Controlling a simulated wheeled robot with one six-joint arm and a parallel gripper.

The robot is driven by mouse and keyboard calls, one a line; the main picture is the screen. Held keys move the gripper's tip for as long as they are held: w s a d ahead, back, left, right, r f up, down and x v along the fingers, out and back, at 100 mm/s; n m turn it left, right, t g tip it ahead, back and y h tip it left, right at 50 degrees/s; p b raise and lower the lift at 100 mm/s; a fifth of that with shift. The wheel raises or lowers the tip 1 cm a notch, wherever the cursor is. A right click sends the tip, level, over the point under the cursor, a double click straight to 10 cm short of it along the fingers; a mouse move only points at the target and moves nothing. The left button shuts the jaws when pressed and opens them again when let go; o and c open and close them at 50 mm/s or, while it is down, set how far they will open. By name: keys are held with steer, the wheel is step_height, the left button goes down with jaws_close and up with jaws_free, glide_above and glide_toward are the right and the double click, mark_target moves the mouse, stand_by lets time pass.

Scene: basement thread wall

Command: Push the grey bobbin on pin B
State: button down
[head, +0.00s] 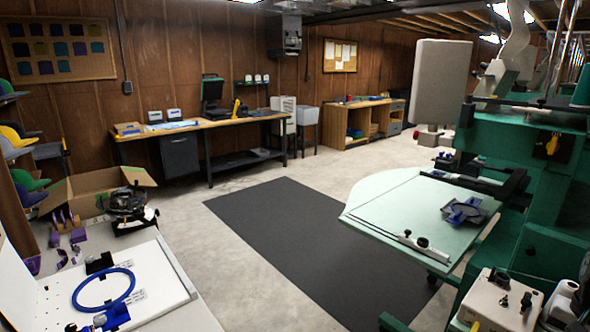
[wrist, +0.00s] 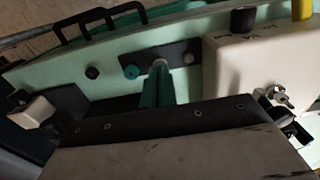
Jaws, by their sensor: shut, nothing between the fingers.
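In the wrist view, my gripper (wrist: 160,70) shows as teal-green fingers, shut and empty. They reach over a short dark strip (wrist: 202,54) on a pale green panel. A small pale grey round piece (wrist: 160,62) shows right at the fingertips. I cannot tell whether it is the grey bobbin, or whether the fingers touch it. A green round piece (wrist: 131,72) sits to its left on the strip, and a small dark round part (wrist: 188,59) to its right. No letter for pin B is readable. My gripper is not clearly visible in the head view.
In the wrist view, a white housing (wrist: 260,60) with a black knob (wrist: 243,20) stands close on the right. A black frame (wrist: 100,18) rises behind. The head view shows a green machine (head: 520,160), a workbench (head: 200,124), and open floor around a dark mat (head: 300,240).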

steer(key=shift+f, duration=0.3)
steer(key=shift+r, duration=0.1)
steer(key=shift+r, duration=3.45)
steer(key=s+a+r+n, duration=0.3)
steer(key=s+a+r, duration=0.1)
steer(key=a, duration=0.6)
steer(key=s+a+r+n+t, duration=0.1)
steer(key=s+a+r+n, duration=0.2)
steer(key=a+r, duration=0.4)
steer(key=s+a+r+n, duration=0.4)
steer(key=s+a+r, duration=0.1)
steer(key=a, duration=0.8)
steer(key=shift+s+a+r, duration=0.2)
steer(key=shift+s+r, duration=0.1)
steer(key=shift+r, duration=0.1)
